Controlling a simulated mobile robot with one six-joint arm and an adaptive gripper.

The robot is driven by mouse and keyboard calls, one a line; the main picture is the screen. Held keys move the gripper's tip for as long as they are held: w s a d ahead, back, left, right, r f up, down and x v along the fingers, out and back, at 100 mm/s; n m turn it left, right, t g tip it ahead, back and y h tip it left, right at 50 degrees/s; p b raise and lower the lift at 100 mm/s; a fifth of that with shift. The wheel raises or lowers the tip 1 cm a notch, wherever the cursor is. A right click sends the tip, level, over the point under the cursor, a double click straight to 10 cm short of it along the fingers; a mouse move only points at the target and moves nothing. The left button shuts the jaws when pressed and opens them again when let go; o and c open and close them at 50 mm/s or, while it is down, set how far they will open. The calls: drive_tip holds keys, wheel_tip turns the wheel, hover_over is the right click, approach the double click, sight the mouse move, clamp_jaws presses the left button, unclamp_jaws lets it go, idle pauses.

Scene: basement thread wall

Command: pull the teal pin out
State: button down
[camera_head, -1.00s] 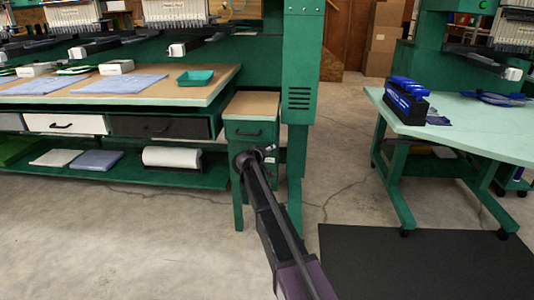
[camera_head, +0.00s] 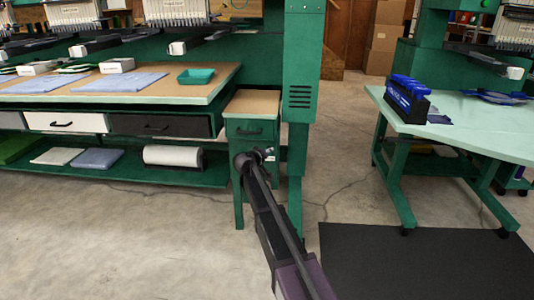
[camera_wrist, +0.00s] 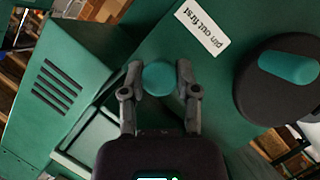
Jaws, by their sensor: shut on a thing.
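The teal pin (camera_wrist: 158,78) shows its round teal head in the wrist view, in front of a dark green panel. My gripper (camera_wrist: 159,80) is shut on it, with one finger on each side of the head. How far the pin sits in the panel is hidden behind its head. In the head view my gripper (camera_head: 266,154) is small and partly hidden by my arm, in front of the green cabinet (camera_head: 250,130); the pin cannot be made out there.
A white label (camera_wrist: 202,28) reading "pin out first" is above the pin. A black round knob with a teal grip (camera_wrist: 288,68) is close on the right. A vented green column (camera_wrist: 55,85) is on the left. A table (camera_head: 470,135) stands at right.

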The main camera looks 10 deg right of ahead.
drive_tip(key=shift+c, duration=1.7)
unclamp_jaws()
drive_tip(key=shift+s, duration=0.2)
drive_tip(key=shift+w, duration=0.25)
drive_tip(key=w+r+p+v, duration=0.1)
drive_tip(key=p+v, duration=0.3)
drive_tip(key=v, duration=0.7)
drive_tip(key=s+d+r+m+g+y+p, duration=0.1)
drive_tip(key=s+d+r+g+p, duration=0.2)
drive_tip(key=s+r+p, duration=0.4)
drive_tip(key=s+d+r+m+g+y+p, duration=0.1)
drive_tip(key=s+d+r+g+p, duration=0.3)
drive_tip(key=p, duration=1.1)
drive_tip(key=s+d+r, duration=0.1)
drive_tip(key=s+r, duration=0.2)
drive_tip(key=s, duration=0.3)
drive_tip(key=shift+m+p, duration=0.3)
drive_tip(key=shift+p, duration=0.1)
drive_tip(key=shift+s, duration=0.15)
